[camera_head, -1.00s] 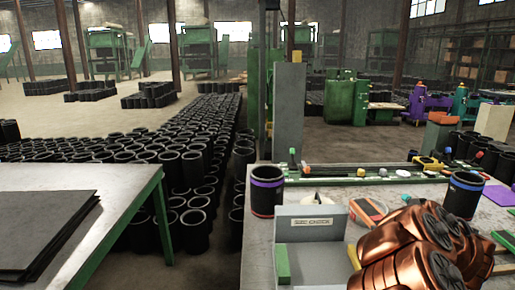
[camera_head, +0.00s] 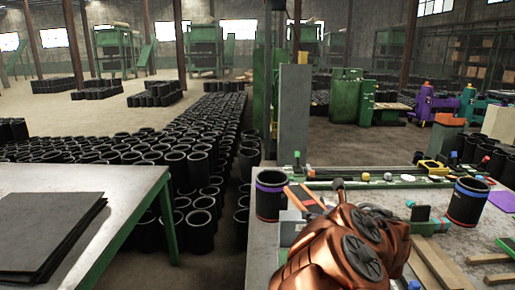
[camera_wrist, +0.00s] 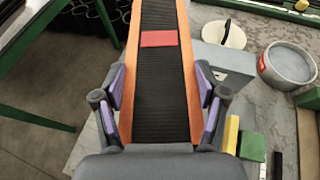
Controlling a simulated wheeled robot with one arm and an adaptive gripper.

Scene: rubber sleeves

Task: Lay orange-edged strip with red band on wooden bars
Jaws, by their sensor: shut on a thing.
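The black ribbed strip with orange edges (camera_wrist: 160,80) runs lengthwise up the wrist view, with a red band (camera_wrist: 159,38) across it. My gripper (camera_wrist: 160,105) is shut on it, with a purple-padded finger against each orange edge. In the head view the strip (camera_head: 303,200) shows partly above my copper arm, over the left part of the bench; my gripper is mostly hidden there. The wooden bars (camera_head: 434,262) lie on the bench at the right, apart from the strip; another wooden piece (camera_head: 488,259) lies beside them.
A black sleeve with a purple band (camera_head: 270,196) stands near the strip, and another with a blue band (camera_head: 466,202) stands at right. A green-black block (camera_head: 424,219) is near the bars. In the wrist view a round grey container (camera_wrist: 287,65) stands right of the strip.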

